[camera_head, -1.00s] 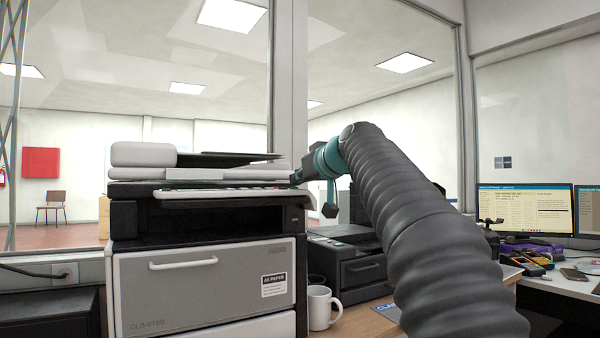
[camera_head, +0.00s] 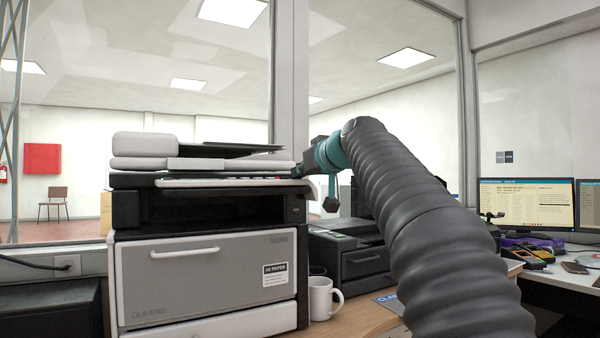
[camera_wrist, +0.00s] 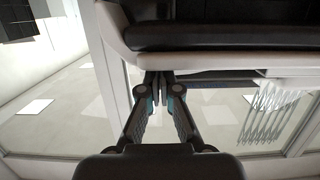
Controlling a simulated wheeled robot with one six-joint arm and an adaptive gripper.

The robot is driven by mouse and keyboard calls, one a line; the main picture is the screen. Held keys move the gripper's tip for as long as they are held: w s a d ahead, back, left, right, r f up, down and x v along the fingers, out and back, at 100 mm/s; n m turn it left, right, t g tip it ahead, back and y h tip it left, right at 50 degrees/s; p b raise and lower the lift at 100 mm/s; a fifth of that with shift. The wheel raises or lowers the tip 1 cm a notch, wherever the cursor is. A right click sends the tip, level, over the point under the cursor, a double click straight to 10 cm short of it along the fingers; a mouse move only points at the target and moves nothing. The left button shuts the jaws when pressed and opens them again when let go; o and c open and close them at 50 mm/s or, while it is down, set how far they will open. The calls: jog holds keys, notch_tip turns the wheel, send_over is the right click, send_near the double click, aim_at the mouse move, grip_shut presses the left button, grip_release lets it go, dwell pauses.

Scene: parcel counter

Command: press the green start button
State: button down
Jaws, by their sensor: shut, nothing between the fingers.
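The grey and white copier (camera_head: 205,275) stands at the left of the head view. Its control panel (camera_head: 235,183) is a thin strip of keys along the front top edge, seen nearly edge-on. I cannot make out the green start button in either view. My gripper (camera_head: 298,172) is at the right end of the panel, at about its height; whether it touches cannot be told. In the wrist view my gripper (camera_wrist: 158,76) is shut, with its fingertips together and empty, close to the copier's pale edge (camera_wrist: 118,45).
A white mug (camera_head: 321,298) stands on the counter right of the copier. A dark printer (camera_head: 350,258) sits behind it. Monitors (camera_head: 526,205) and small devices are on the desk at right. A glass partition rises behind the copier.

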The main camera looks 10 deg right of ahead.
notch_tip(320, 180, up, 4)
jog(key=p, duration=0.4)
jog(key=shift+w, duration=0.1)
jog(key=b+v, duration=0.1)
jog(key=v, duration=0.9)
jog(key=shift+b, duration=0.4)
